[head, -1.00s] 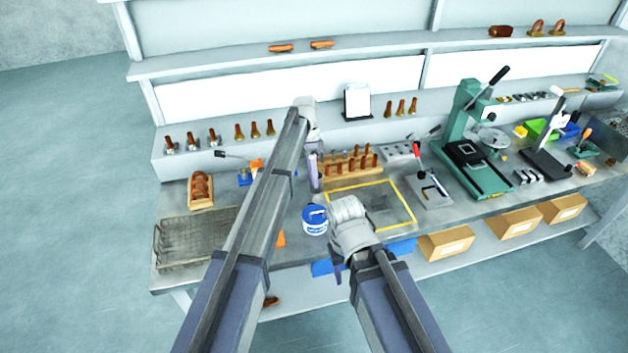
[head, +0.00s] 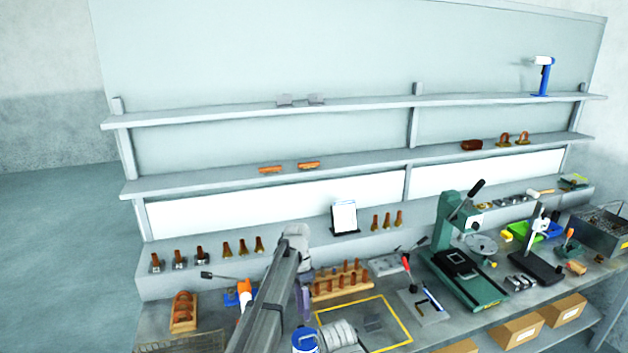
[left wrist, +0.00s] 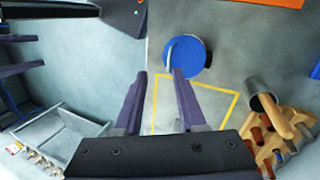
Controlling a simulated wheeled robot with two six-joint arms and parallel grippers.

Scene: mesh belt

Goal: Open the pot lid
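The pot (head: 305,342) is a small white and blue container with a blue lid, partly cut off at the bottom of the head view. In the left wrist view its round blue lid (left wrist: 196,58) with a pale handle (left wrist: 170,52) lies just beyond the fingertip on the right. My left gripper (head: 303,303) points down close to the pot, on its far side. In the left wrist view my left gripper (left wrist: 160,78) has its fingers apart with nothing between them.
A yellow outlined rectangle (head: 405,330) marks mostly bare bench right of the pot. A wooden rack of pegs (head: 340,285) stands behind it. A green press (head: 460,260) is to the right. A wooden block (head: 184,312) and wire basket (head: 190,345) are at left.

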